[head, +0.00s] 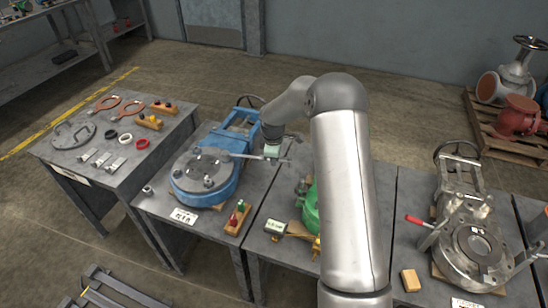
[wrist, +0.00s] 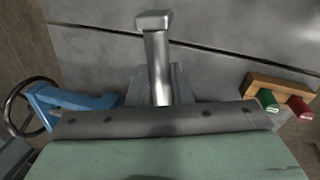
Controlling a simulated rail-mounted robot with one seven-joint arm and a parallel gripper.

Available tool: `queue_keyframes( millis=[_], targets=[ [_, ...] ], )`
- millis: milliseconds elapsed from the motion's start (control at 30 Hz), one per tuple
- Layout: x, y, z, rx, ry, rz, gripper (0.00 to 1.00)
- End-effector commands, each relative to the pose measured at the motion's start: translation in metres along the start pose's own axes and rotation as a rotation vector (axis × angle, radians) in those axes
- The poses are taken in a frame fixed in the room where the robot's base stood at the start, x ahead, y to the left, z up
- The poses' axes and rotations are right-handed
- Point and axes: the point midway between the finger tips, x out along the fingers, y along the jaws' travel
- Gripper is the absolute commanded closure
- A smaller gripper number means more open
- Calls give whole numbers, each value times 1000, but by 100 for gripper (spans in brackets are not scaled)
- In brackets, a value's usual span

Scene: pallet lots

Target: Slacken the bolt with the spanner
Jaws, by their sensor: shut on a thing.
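My gripper (head: 272,154) is shut on a grey metal spanner (head: 246,156), to the right of the blue round-bodied fitting (head: 184,190). The spanner runs left from my gripper toward the grey flange on top of the fitting. Bolts (head: 208,182) show on this flange, but it is too small to tell whether the spanner's far end sits on one. In the wrist view the spanner's bar (wrist: 158,58) sticks out from between the fingers (wrist: 160,92), with a blunt block at its end. The fingers are partly hidden behind the gripper body.
A wooden block with green and red pieces (head: 238,216) stands right of the fitting. A handwheel (wrist: 28,105) is at left in the wrist view. The left table (head: 60,172) holds rings and small parts. A green fitting (head: 310,208) is partly behind my arm.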

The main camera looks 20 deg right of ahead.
Motion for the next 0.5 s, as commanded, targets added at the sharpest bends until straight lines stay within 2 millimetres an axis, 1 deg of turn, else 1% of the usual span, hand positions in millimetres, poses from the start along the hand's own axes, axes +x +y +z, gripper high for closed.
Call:
queue_keyframes(
  millis=[233, 500],
  targets=[
    [-1, 2, -1, -5, 3, 2, 100],
    [1, 10, -1, -48, 11, 1, 100]
  ],
)
